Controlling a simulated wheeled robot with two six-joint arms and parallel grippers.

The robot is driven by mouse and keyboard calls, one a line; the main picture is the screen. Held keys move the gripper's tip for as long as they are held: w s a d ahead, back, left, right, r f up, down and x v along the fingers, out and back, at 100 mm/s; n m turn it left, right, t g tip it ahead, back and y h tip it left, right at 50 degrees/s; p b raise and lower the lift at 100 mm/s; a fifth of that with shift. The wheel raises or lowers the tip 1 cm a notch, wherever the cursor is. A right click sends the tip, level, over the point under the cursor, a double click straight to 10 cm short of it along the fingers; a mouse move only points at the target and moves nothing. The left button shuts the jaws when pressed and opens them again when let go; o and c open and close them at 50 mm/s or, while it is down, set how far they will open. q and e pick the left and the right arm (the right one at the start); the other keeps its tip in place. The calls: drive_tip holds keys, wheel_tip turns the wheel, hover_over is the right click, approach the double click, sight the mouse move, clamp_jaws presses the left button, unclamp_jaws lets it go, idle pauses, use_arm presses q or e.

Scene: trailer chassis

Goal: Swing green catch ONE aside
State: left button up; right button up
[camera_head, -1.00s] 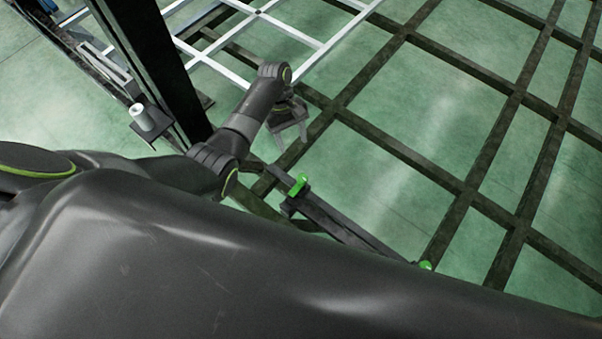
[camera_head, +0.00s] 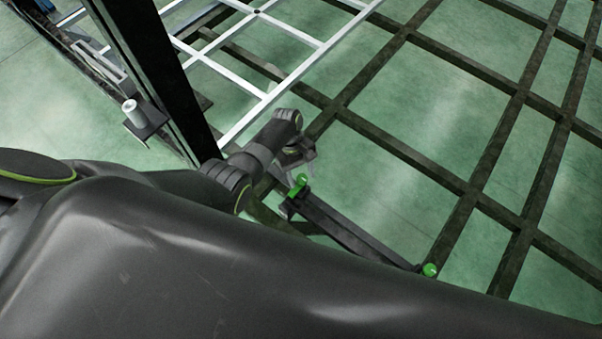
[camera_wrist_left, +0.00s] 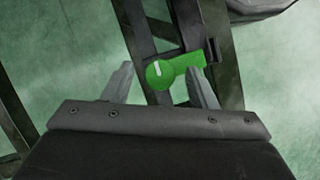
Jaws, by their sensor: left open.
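A green catch (camera_head: 300,182) sits at the upper left end of a dark bar (camera_head: 340,222) on the chassis frame. A second green catch (camera_head: 430,270) is at the bar's lower right end; I cannot tell which is number one. My left gripper (camera_head: 297,175) is at the upper left catch. In the left wrist view this catch (camera_wrist_left: 170,70) has a round end with a white mark and a short arm pointing right. My left gripper (camera_wrist_left: 160,85) is open there, one finger on each side of the catch, and I cannot tell whether they touch it. My right gripper is not in view.
A dark lattice of chassis beams (camera_head: 440,175) lies over the green floor. A white grid frame (camera_head: 265,45) is at the top.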

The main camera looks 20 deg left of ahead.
use_arm(q)
drive_tip(key=c, duration=1)
drive_tip(key=shift+o, duration=0.2)
drive_tip(key=shift+m, duration=0.3)
drive_tip(key=m, duration=0.2)
drive_tip(key=m+g+y, duration=0.1)
drive_tip(key=m, duration=0.1)
drive_tip(key=shift+w+d+m+y, duration=0.15)
drive_tip(key=shift+m+y, duration=0.15)
drive_tip(key=m+y, duration=0.1)
drive_tip(key=m, duration=0.3)
drive_tip(key=shift+d+y, duration=0.15)
drive_tip(key=shift+y, duration=0.25)
drive_tip(key=m+y, duration=0.1)
drive_tip(key=m, duration=0.3)
drive_tip(key=shift+d+r, duration=0.1)
drive_tip(key=shift+m+t+y+p, duration=0.5)
drive_tip(key=shift+m+y, duration=0.5)
drive_tip(key=shift+m, duration=1.4)
drive_tip(key=shift+d, duration=0.1)
